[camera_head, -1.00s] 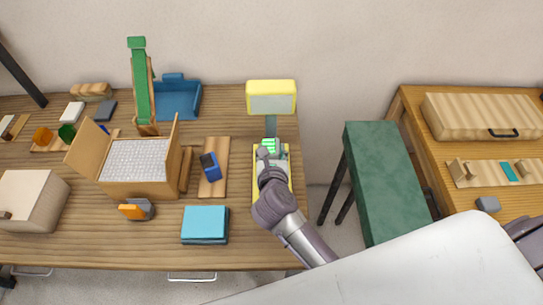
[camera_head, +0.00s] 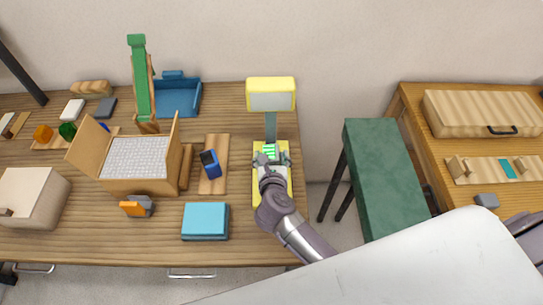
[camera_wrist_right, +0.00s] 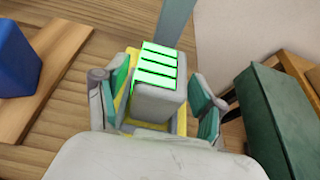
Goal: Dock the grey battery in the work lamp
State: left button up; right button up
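The work lamp (camera_head: 270,84) has a yellow head on a grey-blue post and a yellow base, at the right end of the wooden table. The grey battery (camera_wrist_right: 158,102), with lit green bars on top, sits upright in the yellow base, close to the post; its bars also show in the head view (camera_head: 269,151). My right gripper (camera_head: 270,161) is over the base. In the wrist view its fingers (camera_wrist_right: 160,92) are spread on both sides of the battery, with gaps between. The battery's lower part is hidden. My left gripper is not in view.
A blue block (camera_head: 210,163) stands on a wooden board left of the lamp. A teal box (camera_head: 205,221) and an orange-grey item (camera_head: 137,207) lie nearer the front. A green-topped stand (camera_head: 386,182) is to the right, past a gap.

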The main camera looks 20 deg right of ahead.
jog(key=shift+s+r, duration=0.1)
jog(key=shift+r, duration=0.05)
jog(key=b+v, duration=0.2)
jog(key=v, duration=0.8)
jog(key=shift+s+a, duration=0.1)
jog(key=shift+s, duration=0.2)
jog(key=shift+s+a+r, duration=0.1)
jog(key=shift+s+r, duration=0.25)
jog(key=shift+s, duration=0.15)
